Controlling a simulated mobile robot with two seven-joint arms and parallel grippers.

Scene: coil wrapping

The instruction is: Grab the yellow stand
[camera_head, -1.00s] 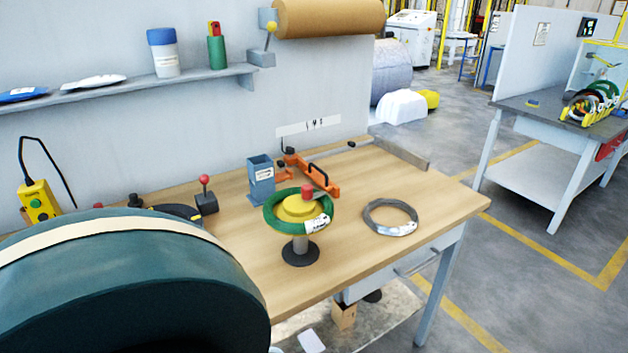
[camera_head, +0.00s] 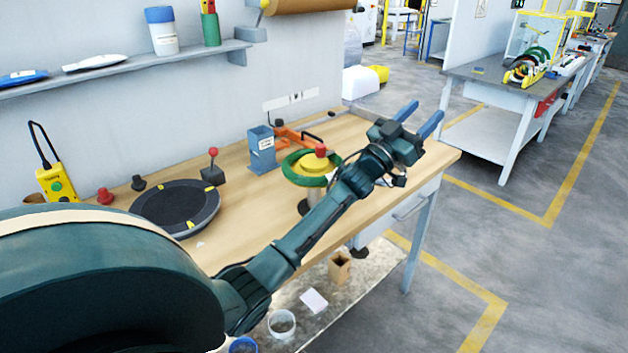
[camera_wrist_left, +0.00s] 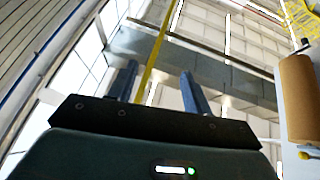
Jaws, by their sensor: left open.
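A yellow stand (camera_head: 524,76) holding several coils sits on the far workbench at the upper right of the head view. On the near workbench, a round yellow piece (camera_head: 306,167) with a red knob sits inside a green coil (camera_head: 293,177) on a grey post. My left gripper (camera_head: 418,114) is open and empty, raised above the near bench's right end, well short of the far stand in the picture. Its two blue fingers (camera_wrist_left: 158,82) also show apart in the left wrist view, pointing up toward the ceiling. My right gripper is not in view.
The near wooden workbench (camera_head: 245,220) carries a black turntable (camera_head: 175,207), a blue-grey holder (camera_head: 262,150) and an orange tool (camera_head: 290,136). Open grey floor with yellow lines lies between it and the far workbench (camera_head: 500,85). A cardboard box (camera_head: 340,268) is on the lower shelf.

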